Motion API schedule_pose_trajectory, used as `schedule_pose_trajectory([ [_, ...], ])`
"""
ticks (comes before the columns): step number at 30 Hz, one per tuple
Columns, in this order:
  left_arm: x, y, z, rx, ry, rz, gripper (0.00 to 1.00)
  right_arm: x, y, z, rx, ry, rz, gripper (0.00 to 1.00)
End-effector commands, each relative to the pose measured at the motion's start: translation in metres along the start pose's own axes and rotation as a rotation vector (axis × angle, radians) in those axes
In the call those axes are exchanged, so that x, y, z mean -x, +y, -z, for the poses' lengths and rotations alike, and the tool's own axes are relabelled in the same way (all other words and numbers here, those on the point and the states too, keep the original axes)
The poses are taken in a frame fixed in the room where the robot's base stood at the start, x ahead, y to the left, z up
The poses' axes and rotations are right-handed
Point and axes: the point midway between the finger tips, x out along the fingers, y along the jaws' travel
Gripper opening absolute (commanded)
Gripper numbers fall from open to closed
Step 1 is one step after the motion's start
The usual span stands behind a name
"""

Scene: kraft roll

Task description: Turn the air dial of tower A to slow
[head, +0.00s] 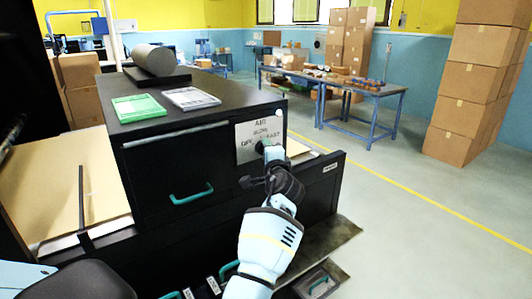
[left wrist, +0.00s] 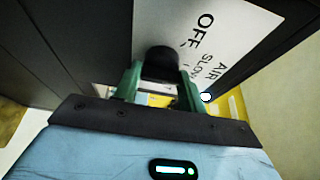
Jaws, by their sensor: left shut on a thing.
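The air dial is a black knob (left wrist: 160,63) on a light plate (head: 247,152) marked AIR, SLOW, OFF and FAST, on the front of the black tower (head: 165,150). My left gripper (head: 271,158) reaches up to the plate. In the left wrist view its two green fingers (left wrist: 159,88) are shut on the knob, one on each side. Which mark the dial points at is hidden by the gripper. The plate's OFF, SLOW and AIR lettering shows tilted in the left wrist view. My right gripper is not in view.
A small white round piece (head: 278,112) sits at the plate's upper right corner. A green pad (head: 138,107), a white pad (head: 191,98) and a grey roll (head: 154,60) lie on top. A teal drawer handle (head: 191,194) is left of the plate. Open floor lies right.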

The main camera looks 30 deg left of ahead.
Motion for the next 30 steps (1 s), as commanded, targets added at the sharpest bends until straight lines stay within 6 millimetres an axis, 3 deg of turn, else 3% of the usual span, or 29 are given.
schedule_pose_trajectory([
  [14,-0.0004,-0.0015,-0.0005,-0.013,-0.001,-0.002,0.18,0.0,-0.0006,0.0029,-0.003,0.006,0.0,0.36],
  [15,-0.0004,-0.0014,-0.0005,-0.013,-0.001,-0.002,0.43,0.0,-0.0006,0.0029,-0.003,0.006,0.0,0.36],
  [19,-0.0004,-0.0011,-0.0004,-0.013,-0.001,-0.003,0.6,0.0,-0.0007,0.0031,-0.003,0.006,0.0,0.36],
  [30,0.0029,-0.0001,0.0002,-0.013,0.0,-0.004,0.63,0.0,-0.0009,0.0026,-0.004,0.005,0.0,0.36],
])
